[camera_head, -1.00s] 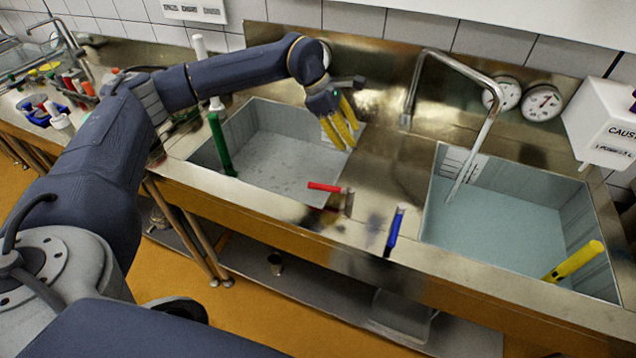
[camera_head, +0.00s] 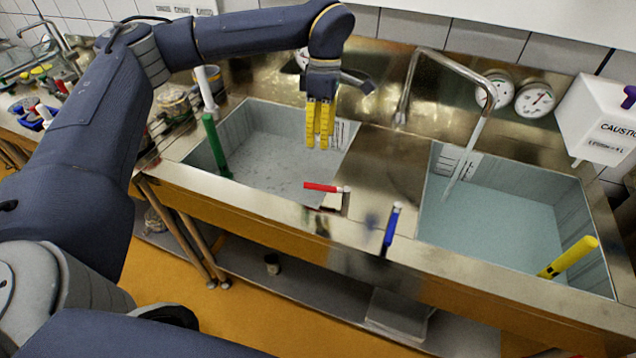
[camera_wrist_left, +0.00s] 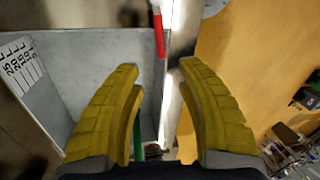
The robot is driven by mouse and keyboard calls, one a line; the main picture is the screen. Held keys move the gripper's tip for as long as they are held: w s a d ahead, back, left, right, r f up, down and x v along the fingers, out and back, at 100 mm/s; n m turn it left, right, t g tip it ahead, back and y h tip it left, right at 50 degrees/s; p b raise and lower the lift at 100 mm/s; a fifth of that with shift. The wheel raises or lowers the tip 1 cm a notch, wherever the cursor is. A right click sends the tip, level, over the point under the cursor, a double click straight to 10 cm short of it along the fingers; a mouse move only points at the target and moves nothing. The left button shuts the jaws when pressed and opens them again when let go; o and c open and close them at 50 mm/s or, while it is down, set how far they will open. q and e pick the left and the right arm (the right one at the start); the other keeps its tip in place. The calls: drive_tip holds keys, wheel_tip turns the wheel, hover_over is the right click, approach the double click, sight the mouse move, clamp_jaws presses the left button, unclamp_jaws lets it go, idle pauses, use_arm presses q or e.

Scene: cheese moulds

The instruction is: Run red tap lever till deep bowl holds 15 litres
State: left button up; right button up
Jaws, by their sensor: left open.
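The red tap lever (camera_head: 322,187) lies across the front rim of the left sink bowl (camera_head: 262,172); it also shows in the left wrist view (camera_wrist_left: 158,35). My left gripper (camera_head: 322,147) is open and empty, pointing down over the left bowl, behind and above the red lever, apart from it. In the left wrist view its yellow fingers (camera_wrist_left: 160,68) are spread, the lever beyond them. The right bowl (camera_head: 495,235) holds bluish water. Both bowls carry a marked scale; the left one (camera_wrist_left: 20,65) is not readable for level. I cannot tell which bowl is the deep one. My right gripper is out of view.
A blue lever (camera_head: 391,228) stands right of the red one. A green handle (camera_head: 214,145) stands in the left bowl, a yellow one (camera_head: 568,257) at the right bowl. A bent tap spout (camera_head: 460,60) arches toward the right bowl. Two dials (camera_head: 535,99) sit behind.

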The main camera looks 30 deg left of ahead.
use_arm(q)
drive_tip(key=s+f, duration=0.1)
drive_tip(key=f, duration=0.8)
drive_tip(key=s+f, duration=0.1)
drive_tip(key=f, duration=0.3)
drive_tip(key=shift+s+d+f, duration=0.25)
drive_tip(key=shift+s+d, duration=0.05)
clamp_jaws()
